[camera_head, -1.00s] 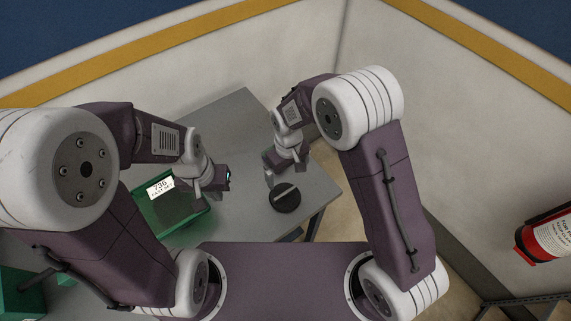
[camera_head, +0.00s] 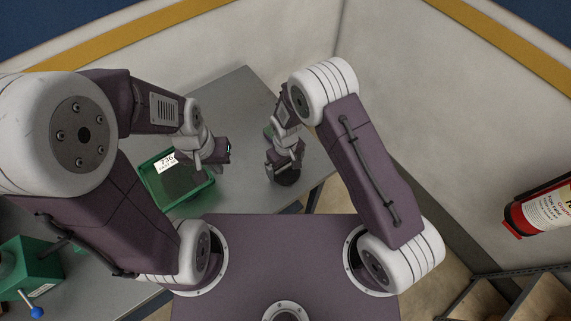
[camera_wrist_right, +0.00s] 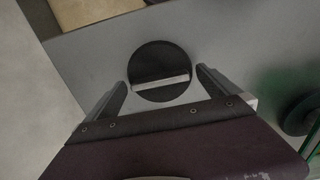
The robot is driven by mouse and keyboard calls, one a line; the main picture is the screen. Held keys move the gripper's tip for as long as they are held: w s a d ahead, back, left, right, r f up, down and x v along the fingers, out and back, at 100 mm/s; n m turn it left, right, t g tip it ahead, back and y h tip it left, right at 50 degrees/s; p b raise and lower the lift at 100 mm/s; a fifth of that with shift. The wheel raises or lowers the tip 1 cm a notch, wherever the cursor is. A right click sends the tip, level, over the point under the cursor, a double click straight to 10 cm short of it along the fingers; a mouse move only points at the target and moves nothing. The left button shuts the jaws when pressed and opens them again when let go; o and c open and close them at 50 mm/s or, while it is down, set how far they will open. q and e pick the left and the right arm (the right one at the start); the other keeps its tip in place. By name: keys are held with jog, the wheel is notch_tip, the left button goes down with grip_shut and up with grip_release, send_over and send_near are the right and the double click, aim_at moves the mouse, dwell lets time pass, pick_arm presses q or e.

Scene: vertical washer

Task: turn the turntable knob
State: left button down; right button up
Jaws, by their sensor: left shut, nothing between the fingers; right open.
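The turntable knob is a round black disc with a light raised bar across it. In the head view the knob (camera_head: 287,178) sits on the grey table, mostly hidden under my right gripper (camera_head: 284,168). In the right wrist view the knob (camera_wrist_right: 158,58) lies just ahead of and between the two open fingers of my right gripper (camera_wrist_right: 160,82), with its bar running nearly crosswise between them. I cannot tell whether the fingers touch it. My left gripper (camera_head: 228,151) is shut and empty, above the right side of the green bin.
A green bin (camera_head: 208,190) with a white label stands left of the knob on the grey table (camera_head: 240,90). A green box (camera_head: 28,268) with a blue-tipped lever is at lower left. A fire extinguisher (camera_head: 540,210) is at far right. The table's back area is clear.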

jog(key=shift+w, duration=0.1)
jog(key=shift+c, duration=0.7)
jog(key=c, duration=1.2)
jog(key=shift+n, duration=0.4)
jog(key=n+b, duration=0.1)
jog(key=n, duration=0.2)
jog(key=shift+n, duration=0.4)
jog(key=n+b, duration=0.1)
jog(key=n, duration=0.5)
jog(key=shift+r+b, duration=0.1)
jog(key=shift+b, duration=0.25)
